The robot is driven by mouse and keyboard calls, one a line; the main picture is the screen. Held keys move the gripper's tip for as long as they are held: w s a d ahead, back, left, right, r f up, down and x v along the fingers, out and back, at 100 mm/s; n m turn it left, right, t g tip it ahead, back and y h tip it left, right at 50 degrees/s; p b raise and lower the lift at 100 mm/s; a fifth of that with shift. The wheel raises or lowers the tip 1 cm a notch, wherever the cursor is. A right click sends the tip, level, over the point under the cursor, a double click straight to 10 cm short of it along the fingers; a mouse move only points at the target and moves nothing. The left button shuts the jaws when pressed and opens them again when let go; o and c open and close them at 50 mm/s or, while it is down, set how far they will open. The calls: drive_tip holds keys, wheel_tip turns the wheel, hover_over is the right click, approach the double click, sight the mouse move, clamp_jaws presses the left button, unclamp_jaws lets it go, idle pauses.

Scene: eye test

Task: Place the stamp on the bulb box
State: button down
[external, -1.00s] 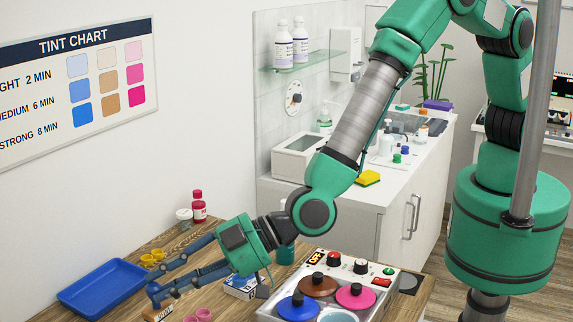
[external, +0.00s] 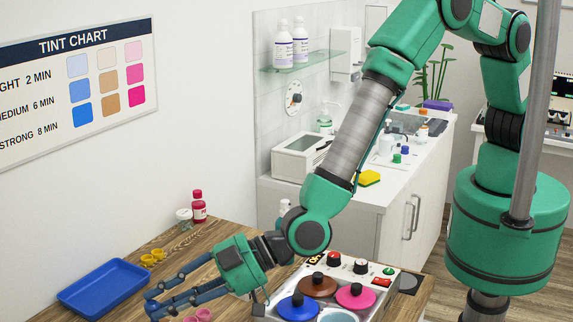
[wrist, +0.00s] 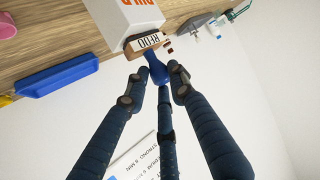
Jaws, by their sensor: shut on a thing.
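The stamp is a wooden block (wrist: 148,42) marked REDO with a blue knob handle (wrist: 156,72). My gripper (wrist: 154,77) is shut on this handle in the wrist view. The bulb box (wrist: 126,14), white with orange lettering, is right behind the block and partly cut off by the top edge. The block overlaps the box's near edge in the picture; I cannot tell whether they touch. In the external view my gripper (external: 150,302) is low over the wooden table's near left part. The stamp and the bulb box cannot be made out there.
A blue tray (external: 72,294) lies left on the table (external: 222,229). Yellow cups (external: 153,258), pink cups (external: 200,315), a red bottle (external: 199,208) and a jar (external: 184,217) stand nearby. A warmer with coloured lidded pots (external: 373,281) is to the right of my gripper.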

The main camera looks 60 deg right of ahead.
drive_tip(key=c, duration=1.5)
unclamp_jaws()
drive_tip(key=shift+o, duration=0.2)
drive_tip(key=shift+r, duration=0.1)
drive_tip(key=v, duration=1.2)
